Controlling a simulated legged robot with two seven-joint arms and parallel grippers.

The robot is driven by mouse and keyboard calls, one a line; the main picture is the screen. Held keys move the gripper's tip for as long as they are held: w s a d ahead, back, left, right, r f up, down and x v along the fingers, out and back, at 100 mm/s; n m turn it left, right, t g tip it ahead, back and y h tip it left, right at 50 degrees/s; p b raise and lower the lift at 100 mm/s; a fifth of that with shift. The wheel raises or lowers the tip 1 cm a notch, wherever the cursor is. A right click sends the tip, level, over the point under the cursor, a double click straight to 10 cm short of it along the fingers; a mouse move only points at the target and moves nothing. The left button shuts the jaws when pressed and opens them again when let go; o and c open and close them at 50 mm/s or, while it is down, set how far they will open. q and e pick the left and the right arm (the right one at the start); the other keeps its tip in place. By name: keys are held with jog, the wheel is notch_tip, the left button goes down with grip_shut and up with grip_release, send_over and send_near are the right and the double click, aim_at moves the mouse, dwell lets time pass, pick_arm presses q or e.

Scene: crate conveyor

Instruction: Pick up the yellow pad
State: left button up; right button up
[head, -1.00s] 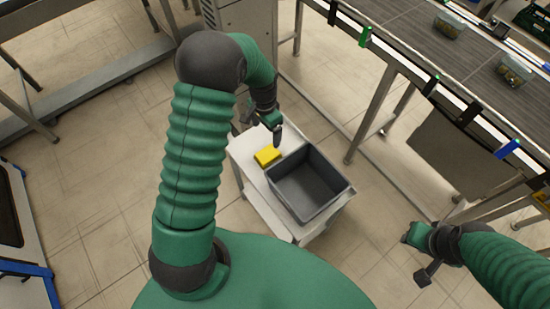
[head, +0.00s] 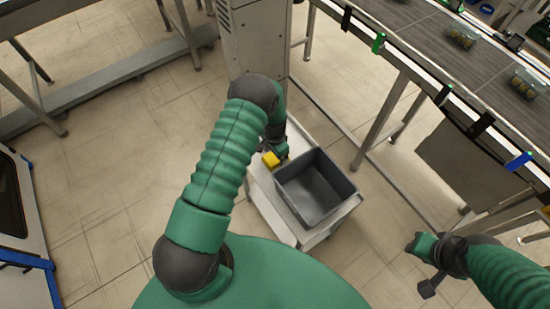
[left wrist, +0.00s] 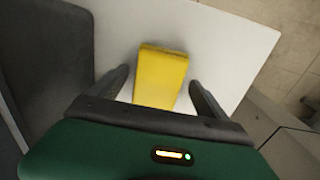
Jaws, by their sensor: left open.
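The yellow pad (head: 270,160) lies on the white top of a small cart (head: 262,187), beside a grey crate. In the left wrist view the yellow pad (left wrist: 160,76) sits between the two dark fingers of my left gripper (left wrist: 160,85). The fingers are apart, with a gap on each side of the pad. In the head view my left gripper (head: 280,152) is at the pad and partly hides it. My right gripper (head: 427,270) is at the lower right, away from the cart; its jaws are too unclear to judge.
The grey crate (head: 336,206) stands open and empty on the cart, right of the pad. A conveyor (head: 440,45) with clear containers (head: 461,37) runs along the upper right. A grey cabinet (head: 258,38) stands behind the cart. Floor to the left is clear.

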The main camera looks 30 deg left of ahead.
pick_arm(q)
jog(key=shift+d+f, duration=0.1)
jog(key=shift+f, duration=0.1)
jog(key=shift+d+r, duration=0.1)
jog(key=shift+d, duration=0.05)
jog(key=shift+c, duration=0.2)
jog(key=c, duration=1.4)
notch_tip(320, 180, up, 10)
jog(key=shift+r, duration=0.1)
